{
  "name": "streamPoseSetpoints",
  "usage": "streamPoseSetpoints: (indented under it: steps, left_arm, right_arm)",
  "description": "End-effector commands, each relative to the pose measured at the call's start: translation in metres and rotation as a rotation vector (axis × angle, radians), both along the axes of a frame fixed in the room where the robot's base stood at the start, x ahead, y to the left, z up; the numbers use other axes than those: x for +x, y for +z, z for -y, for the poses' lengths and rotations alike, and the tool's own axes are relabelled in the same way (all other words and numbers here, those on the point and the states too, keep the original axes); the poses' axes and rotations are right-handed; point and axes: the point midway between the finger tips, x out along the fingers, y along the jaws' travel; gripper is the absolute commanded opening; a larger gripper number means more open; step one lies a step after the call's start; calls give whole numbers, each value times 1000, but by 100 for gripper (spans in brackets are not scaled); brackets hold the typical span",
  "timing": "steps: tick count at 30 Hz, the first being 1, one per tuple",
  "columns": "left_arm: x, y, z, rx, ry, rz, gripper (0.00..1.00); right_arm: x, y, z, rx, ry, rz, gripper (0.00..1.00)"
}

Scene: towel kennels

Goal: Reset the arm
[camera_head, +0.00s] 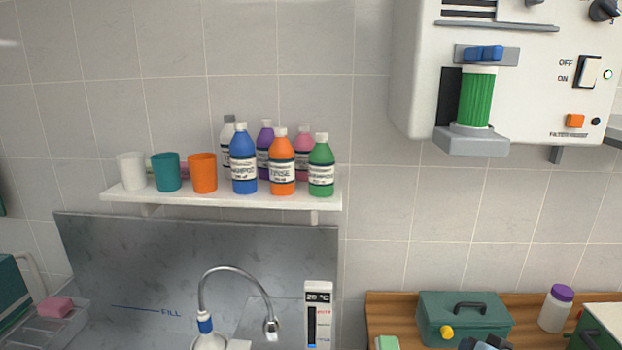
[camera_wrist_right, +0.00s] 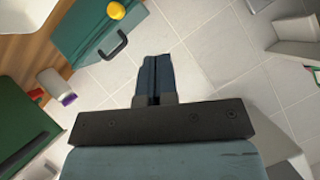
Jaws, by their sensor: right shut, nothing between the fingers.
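My right gripper (camera_wrist_right: 151,60) shows in the right wrist view with its two dark fingers pressed together and nothing between them. Grey floor tiles and a teal case (camera_wrist_right: 98,35) with a dark handle appear beyond and beside the fingers. In the head view only a small dark part of the right gripper (camera_head: 484,344) shows at the bottom edge, in front of the teal toolbox (camera_head: 464,320). I cannot tell from these views whether it touches anything. My left gripper is in neither view.
A wall shelf (camera_head: 220,202) holds cups and several bottles. Below it are a metal basin back (camera_head: 150,270) and a curved tap (camera_head: 240,270). A white machine (camera_head: 420,70) with a green filter (camera_head: 477,97) hangs at the upper right. A purple-capped jar (camera_head: 556,311) stands on the wooden counter.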

Motion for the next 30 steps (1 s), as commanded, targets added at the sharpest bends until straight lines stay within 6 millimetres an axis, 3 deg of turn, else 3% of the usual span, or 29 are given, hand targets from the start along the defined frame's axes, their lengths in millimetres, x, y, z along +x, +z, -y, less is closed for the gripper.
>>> streamPoseSetpoints:
  steps: [1, 6, 10, 15, 20, 30]
  left_arm:
    - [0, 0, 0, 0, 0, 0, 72]
    - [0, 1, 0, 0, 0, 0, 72]
    - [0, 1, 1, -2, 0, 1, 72]
    - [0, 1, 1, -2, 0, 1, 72]
    - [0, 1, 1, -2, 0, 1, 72]
    - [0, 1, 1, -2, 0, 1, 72]
  right_arm:
    - [-24, -37, -16, -40, 40, -19, 0]
    - [-104, -125, -64, -218, 183, -15, 0]
    - [-166, -169, -96, -333, 275, -5, 0]
    - [-227, -199, -126, -445, 361, 12, 0]
    - [-248, -207, -136, -490, 392, 21, 0]
    - [-248, -207, -136, -490, 392, 21, 0]
